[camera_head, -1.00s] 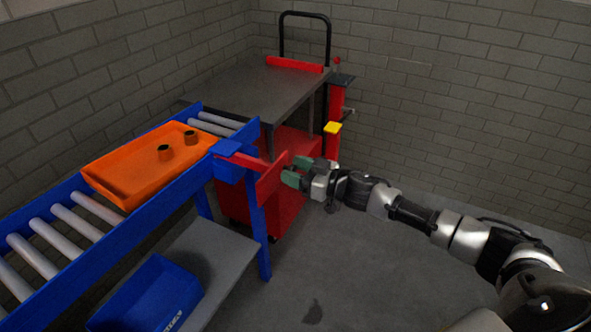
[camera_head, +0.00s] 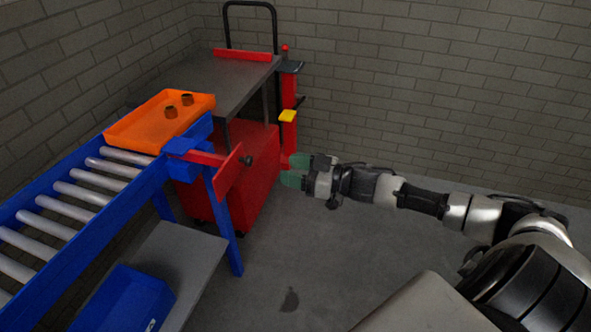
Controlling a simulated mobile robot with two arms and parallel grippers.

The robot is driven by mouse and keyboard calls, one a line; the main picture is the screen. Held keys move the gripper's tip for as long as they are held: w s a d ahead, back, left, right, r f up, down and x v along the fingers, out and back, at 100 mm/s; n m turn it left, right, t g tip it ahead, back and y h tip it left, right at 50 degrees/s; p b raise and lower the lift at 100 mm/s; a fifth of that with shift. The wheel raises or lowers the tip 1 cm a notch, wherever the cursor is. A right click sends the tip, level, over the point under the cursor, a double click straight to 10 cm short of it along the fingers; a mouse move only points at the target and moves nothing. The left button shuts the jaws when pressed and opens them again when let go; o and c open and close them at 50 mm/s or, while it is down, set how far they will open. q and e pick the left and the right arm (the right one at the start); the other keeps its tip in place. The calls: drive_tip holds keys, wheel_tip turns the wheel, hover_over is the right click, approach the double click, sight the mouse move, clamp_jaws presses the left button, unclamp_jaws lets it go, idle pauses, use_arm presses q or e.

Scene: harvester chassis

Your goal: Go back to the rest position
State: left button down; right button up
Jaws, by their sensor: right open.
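My right gripper (camera_head: 291,171) has green fingertips and is open and empty. It points left in mid-air, to the right of the red plate (camera_head: 228,172) at the end of the roller conveyor. A clear gap shows between the fingertips and the black knob (camera_head: 246,160) on that plate. My right arm reaches in from the lower right. My left gripper is not in view.
An orange tray (camera_head: 131,137) with two small dark cylindrical parts sits on the blue conveyor (camera_head: 62,257). A blue bin (camera_head: 130,301) lies on the shelf below. Behind stands a red cart (camera_head: 262,186) with a grey top. Floor on the right is clear.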

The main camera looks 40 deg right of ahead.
drive_tip(key=shift+s+d, duration=0.1)
drive_tip(key=shift+s, duration=0.1)
idle(0.4)
drive_tip(key=d+f+m+h+p, duration=0.3)
drive_tip(key=d+f+h, duration=0.15)
drive_tip(key=f, duration=0.55)
drive_tip(key=s+d+f+m+g+h+p, duration=0.1)
drive_tip(key=s+f+h+p, duration=0.2)
drive_tip(key=f, duration=0.5)
drive_tip(key=s+d+f+m+g+h, duration=0.1)
drive_tip(key=s+f+m+g+h, duration=0.15)
drive_tip(key=s+f, duration=0.5)
drive_tip(key=s+a+f+g+h+p, duration=0.1)
drive_tip(key=s+a+f+g+p, duration=0.3)
drive_tip(key=s+f, duration=0.9)
drive_tip(key=s+a+f+g, duration=0.2)
drive_tip(key=s+a, duration=0.4)
drive_tip(key=s, duration=0.4)
drive_tip(key=s+a+f+n+g, duration=0.1)
drive_tip(key=s+a+f+g, duration=0.2)
drive_tip(key=s+a, duration=0.3)
drive_tip(key=s, duration=0.4)
drive_tip(key=shift+s+g+p, duration=0.2)
drive_tip(key=shift+g+p, duration=0.15)
drive_tip(key=shift+p, duration=0.05)
